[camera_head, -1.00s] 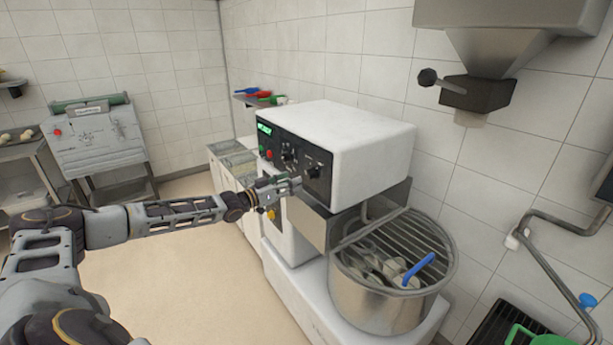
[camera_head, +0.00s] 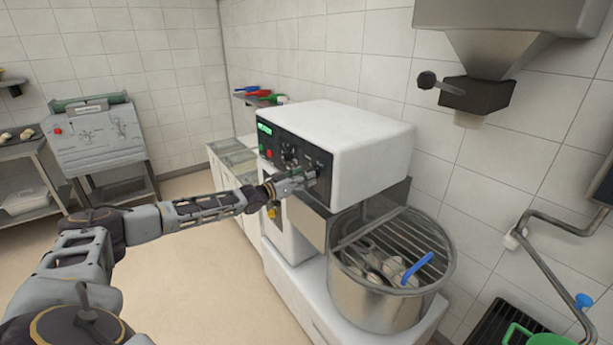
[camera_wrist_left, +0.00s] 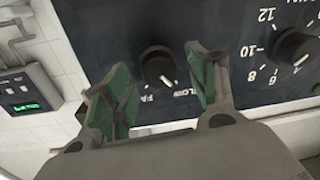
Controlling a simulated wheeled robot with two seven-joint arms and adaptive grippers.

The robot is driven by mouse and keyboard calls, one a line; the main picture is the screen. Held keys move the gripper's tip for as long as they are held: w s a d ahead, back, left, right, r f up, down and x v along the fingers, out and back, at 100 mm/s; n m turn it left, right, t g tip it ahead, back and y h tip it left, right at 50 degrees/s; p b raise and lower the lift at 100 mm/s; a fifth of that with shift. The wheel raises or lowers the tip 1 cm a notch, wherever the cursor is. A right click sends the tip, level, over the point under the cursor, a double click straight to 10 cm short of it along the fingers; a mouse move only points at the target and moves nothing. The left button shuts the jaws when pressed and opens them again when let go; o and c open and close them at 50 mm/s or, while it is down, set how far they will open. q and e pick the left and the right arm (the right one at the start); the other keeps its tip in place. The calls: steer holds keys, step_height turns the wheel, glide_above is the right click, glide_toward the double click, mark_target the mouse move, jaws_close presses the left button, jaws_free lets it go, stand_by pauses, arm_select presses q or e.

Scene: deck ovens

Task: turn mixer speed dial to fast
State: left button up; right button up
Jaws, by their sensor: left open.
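The mixer (camera_head: 365,135) is a white machine with a dark control panel on its front. Its speed dial (camera_wrist_left: 157,66) is a black knob with a white pointer line, lettered FAST and SLOW below it in the left wrist view. The pointer line slants down and right, towards the SLOW side. My left gripper (camera_head: 308,180) is at the panel's right part in the head view and partly hides the dial there. It is open, its green-padded fingers (camera_wrist_left: 158,76) on either side of the dial; contact cannot be told. My right gripper is not in view.
A second, numbered dial (camera_wrist_left: 297,46) lies right of the speed dial in the left wrist view. Below the mixer head stands a steel bowl (camera_head: 345,300) with a wire guard. A hopper (camera_head: 510,40) hangs on the right. Open floor lies left of the mixer.

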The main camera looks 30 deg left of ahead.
arm_select(q)
steer(key=shift+w+d, duration=0.3)
steer(key=shift+w, duration=0.35)
steer(key=c, duration=1)
